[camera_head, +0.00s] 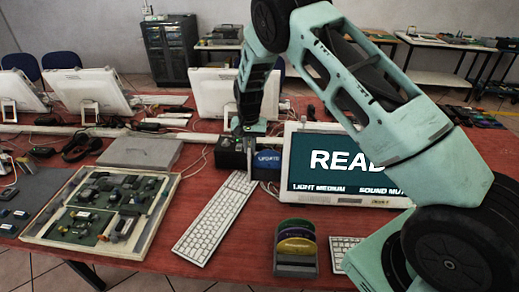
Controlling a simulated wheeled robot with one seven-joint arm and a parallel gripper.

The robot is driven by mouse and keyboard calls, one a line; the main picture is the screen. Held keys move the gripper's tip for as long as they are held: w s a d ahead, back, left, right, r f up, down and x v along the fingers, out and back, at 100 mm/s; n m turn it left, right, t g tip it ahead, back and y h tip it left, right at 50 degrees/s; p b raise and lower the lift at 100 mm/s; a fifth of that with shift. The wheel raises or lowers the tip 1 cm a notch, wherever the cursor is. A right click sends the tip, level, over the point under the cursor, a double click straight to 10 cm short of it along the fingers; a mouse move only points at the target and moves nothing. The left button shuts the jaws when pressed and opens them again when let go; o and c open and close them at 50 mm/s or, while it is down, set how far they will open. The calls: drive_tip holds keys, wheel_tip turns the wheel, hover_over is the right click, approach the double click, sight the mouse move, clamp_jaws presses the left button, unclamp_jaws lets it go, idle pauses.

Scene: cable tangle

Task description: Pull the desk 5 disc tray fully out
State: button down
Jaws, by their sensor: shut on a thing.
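A dark drive box (231,156) stands on the red desk, left of the monitor that reads "READ". A blue disc (267,158) with a white label shows at the box's right side. The disc tray itself is too small and dark to make out apart from the box and disc. My gripper (245,136) points down at the top of the box, just left of the disc. It is shut, and its fingertips and the part they hold are mostly hidden in the dark area.
A white keyboard (217,217) lies in front of the box. A rack (296,264) of coloured discs stands at the front edge. A framed circuit board (100,212) is at left. The lit monitor (336,176) stands close right, partly behind my arm.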

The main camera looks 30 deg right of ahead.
drive_tip(key=shift+w+a, duration=0.55)
drive_tip(key=shift+a, duration=0.25)
drive_tip(key=c, duration=1.8)
unclamp_jaws()
drive_tip(key=shift+o, duration=0.2)
wheel_tip(320, 180, up, 18)
drive_tip(key=b, duration=0.4)
drive_tip(key=shift+f+b, duration=0.25)
drive_tip(key=shift+b, duration=0.05)
